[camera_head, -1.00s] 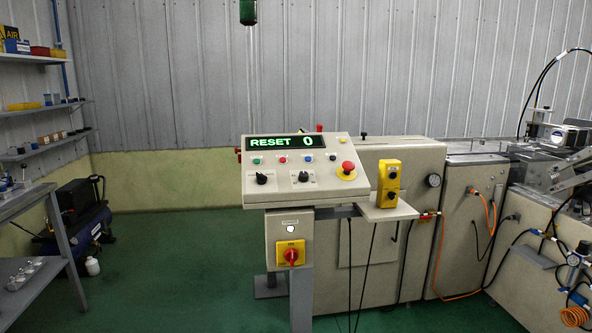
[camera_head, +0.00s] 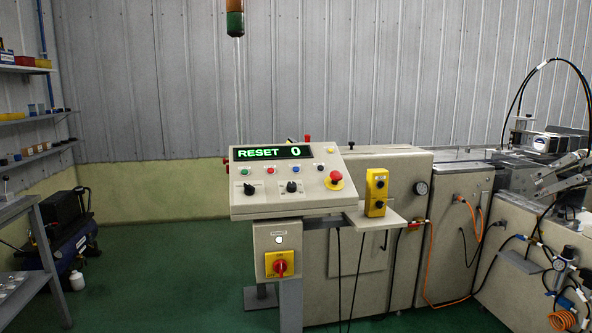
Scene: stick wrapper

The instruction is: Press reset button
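The control panel (camera_head: 290,205) stands in the middle of the head view, with its display (camera_head: 273,152) reading "RESET 0" in green. Below the display is a row of small buttons: green (camera_head: 246,171), red (camera_head: 271,170), blue (camera_head: 296,168) and a dark one (camera_head: 320,167). A lit white button (camera_head: 278,239) with a small label sits on the box under the panel. The small labels are too small to read, so I cannot tell which is the reset button. Neither of my grippers is in view.
A red emergency stop (camera_head: 335,178) and two black knobs are on the panel. A yellow button box (camera_head: 376,192) stands on a side shelf. A red-yellow rotary switch (camera_head: 279,264) is below. Machinery with hoses fills the right. Green floor (camera_head: 165,265) is clear at left.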

